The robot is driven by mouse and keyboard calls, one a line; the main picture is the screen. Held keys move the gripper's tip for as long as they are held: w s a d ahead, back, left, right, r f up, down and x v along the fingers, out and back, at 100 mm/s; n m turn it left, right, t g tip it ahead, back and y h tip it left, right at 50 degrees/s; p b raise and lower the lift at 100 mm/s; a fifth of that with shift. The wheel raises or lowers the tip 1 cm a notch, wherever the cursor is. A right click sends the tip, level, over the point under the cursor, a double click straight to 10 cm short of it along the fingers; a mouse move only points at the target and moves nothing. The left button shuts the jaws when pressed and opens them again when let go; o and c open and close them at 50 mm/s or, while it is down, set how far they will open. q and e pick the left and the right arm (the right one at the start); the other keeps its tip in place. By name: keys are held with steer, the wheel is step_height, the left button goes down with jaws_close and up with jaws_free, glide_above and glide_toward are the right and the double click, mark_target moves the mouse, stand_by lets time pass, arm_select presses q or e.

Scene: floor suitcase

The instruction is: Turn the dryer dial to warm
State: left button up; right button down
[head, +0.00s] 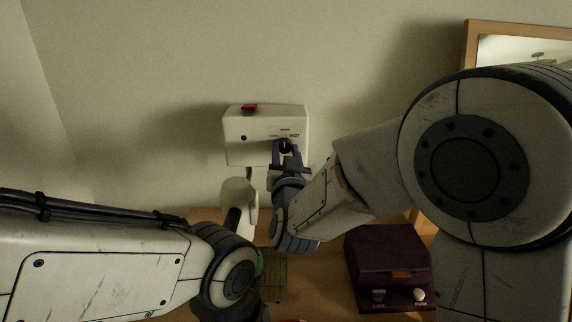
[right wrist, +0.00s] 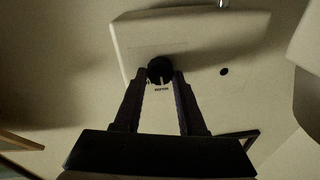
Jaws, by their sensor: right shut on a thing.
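The dryer unit (head: 240,152) is a white box on the wall, with a red button (head: 249,108) on top and a small dark hole on its front. Its black dial (head: 285,145) sits on the right of the front face, with "HOT" printed close by; other lettering is too small to read. My right gripper (head: 287,157) is shut on the dial. In the right wrist view the two fingers (right wrist: 162,78) lie on either side of the dial (right wrist: 160,70). My left arm comes in low at the left; its gripper's fingers are not clearly seen.
A white dryer handset (head: 238,195) hangs below the box. A wire rack (head: 274,275) stands on the wooden counter beneath. A dark red case (head: 388,262) with knobs sits at the right. A wood-framed mirror (head: 470,45) is on the wall at the upper right.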

steer(key=shift+m+b, duration=0.45)
steer(key=shift+m, duration=0.15)
steer(key=shift+c, duration=2.4)
jaws_free()
steer(key=s+f+b, duration=0.1)
steer(key=s, duration=0.9)
steer(key=shift+s+d+b, duration=0.2)
steer(key=shift+d+b, duration=0.1)
steer(key=shift+r, duration=0.1)
